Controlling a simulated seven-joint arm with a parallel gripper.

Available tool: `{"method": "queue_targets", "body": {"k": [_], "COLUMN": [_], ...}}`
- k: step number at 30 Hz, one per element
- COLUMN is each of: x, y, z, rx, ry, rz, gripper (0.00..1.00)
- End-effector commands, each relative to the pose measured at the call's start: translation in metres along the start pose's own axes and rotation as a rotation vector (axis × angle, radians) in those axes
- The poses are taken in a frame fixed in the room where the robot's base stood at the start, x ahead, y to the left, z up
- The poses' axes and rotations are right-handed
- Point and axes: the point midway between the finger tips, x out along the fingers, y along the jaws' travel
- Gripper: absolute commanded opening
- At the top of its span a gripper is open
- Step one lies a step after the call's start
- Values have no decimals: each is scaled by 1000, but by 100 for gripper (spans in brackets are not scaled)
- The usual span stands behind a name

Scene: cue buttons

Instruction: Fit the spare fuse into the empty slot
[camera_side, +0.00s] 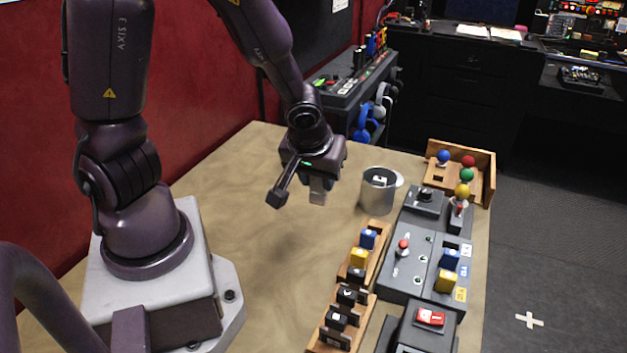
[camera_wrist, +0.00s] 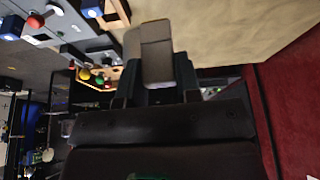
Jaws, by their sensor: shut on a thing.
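My gripper (camera_side: 318,194) hangs above the table, left of the metal mug, its fingers pointing down. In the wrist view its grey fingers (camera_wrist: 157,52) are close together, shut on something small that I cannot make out. A wooden rack holds a blue block (camera_side: 368,238), a yellow block (camera_side: 358,257) and several black blocks (camera_side: 347,294). The grey panel (camera_side: 408,278) carries another blue block (camera_side: 450,258) and yellow block (camera_side: 446,281). I cannot tell which piece is the spare fuse, nor clearly see the empty slot.
The metal mug (camera_side: 376,196) stands close to the right of my gripper. A wooden tray with coloured balls (camera_side: 467,175) is at the back right. A red button (camera_side: 403,246) and red switch (camera_side: 431,317) rise from the controls.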

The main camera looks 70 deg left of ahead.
Motion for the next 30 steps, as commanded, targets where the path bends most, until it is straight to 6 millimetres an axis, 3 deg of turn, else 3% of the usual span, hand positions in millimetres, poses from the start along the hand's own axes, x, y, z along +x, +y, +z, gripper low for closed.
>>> {"method": "queue_targets", "body": {"k": [5, 10, 16, 21, 25, 30], "x": [15, 44, 75, 79, 69, 64], "y": [33, 98, 176, 228, 252, 256], "z": [-34, -59, -59, -50, -45, -45], "rx": [-6, 18, 39, 52, 64, 54], "ry": [2, -1, -3, -2, -1, -2], "rz": [-3, 3, 12, 20, 26, 19], "gripper": [8, 8, 8, 8, 8, 8]}}
